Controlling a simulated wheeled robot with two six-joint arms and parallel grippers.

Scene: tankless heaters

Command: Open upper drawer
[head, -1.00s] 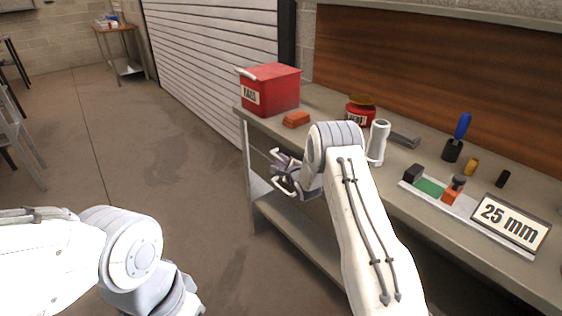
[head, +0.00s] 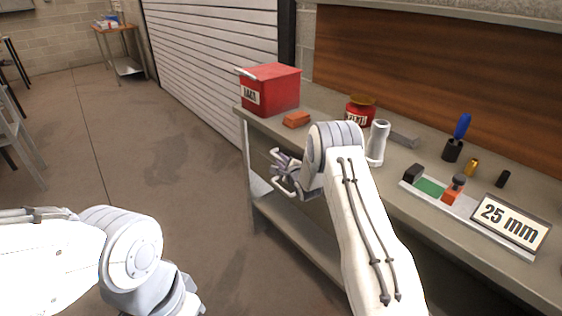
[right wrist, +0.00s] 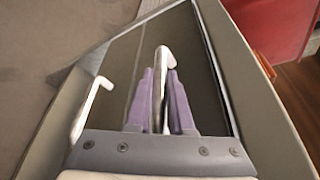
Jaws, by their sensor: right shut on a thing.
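My right gripper (head: 285,170) is below the front edge of the workbench, beside its drawers. In the right wrist view its two purple fingers (right wrist: 158,88) are shut on a slim pale handle (right wrist: 163,52), one finger on each side. I take this for the upper drawer's handle, as it is the nearer one to the bench top. A second white handle (right wrist: 88,108) stands free to the left. A dark drawer front (right wrist: 205,85) lies behind the fingers. My arm hides most of the drawers in the head view. My left gripper is out of frame.
The workbench (head: 330,240) has a lower shelf. On top are a red box (head: 271,91), an orange block (head: 297,119), a red jar (head: 360,115), a white cylinder (head: 377,143) and a "25 mm" sign (head: 510,222).

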